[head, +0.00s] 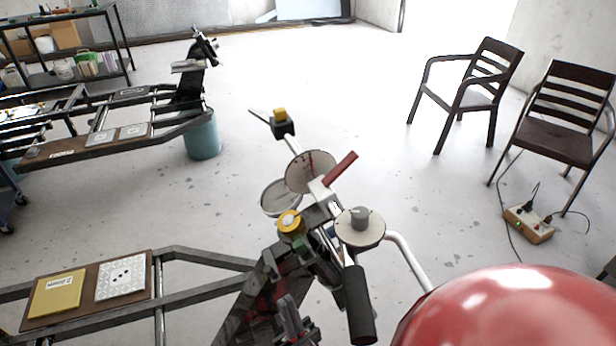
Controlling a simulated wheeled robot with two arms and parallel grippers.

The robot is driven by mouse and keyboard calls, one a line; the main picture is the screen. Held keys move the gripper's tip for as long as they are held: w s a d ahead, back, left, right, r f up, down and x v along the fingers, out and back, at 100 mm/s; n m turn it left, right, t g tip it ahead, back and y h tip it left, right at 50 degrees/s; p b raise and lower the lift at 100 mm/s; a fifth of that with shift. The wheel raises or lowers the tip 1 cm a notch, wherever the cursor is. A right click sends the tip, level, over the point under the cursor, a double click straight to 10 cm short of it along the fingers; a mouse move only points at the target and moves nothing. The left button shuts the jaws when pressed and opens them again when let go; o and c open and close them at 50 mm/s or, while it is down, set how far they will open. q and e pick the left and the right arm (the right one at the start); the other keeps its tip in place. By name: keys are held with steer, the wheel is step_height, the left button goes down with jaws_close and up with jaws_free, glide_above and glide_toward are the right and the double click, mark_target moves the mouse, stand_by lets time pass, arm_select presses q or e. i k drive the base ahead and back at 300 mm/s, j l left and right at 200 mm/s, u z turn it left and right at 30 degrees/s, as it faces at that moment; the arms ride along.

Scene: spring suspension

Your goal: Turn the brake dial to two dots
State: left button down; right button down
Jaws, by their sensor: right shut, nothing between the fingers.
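A round pale dial with a grey knob (359,218) sits at the right of the near rig's handlebar. A second pale disc (308,174), with marks on its face and a red lever (340,168) beside it, stands further back. A yellow round knob (290,222) is to the left of the grey knob. I cannot tell from the labels which is the brake dial. My left gripper is not in view.
A board holds a yellow card (60,293) and a white card with dots (121,278). A black handle grip (358,308) and a large red rounded body (500,312) are close at the lower right. Two chairs (470,92) and a power strip (528,224) stand at right.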

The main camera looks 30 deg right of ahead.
mark_target(359, 214)
steer(key=z, duration=1.25)
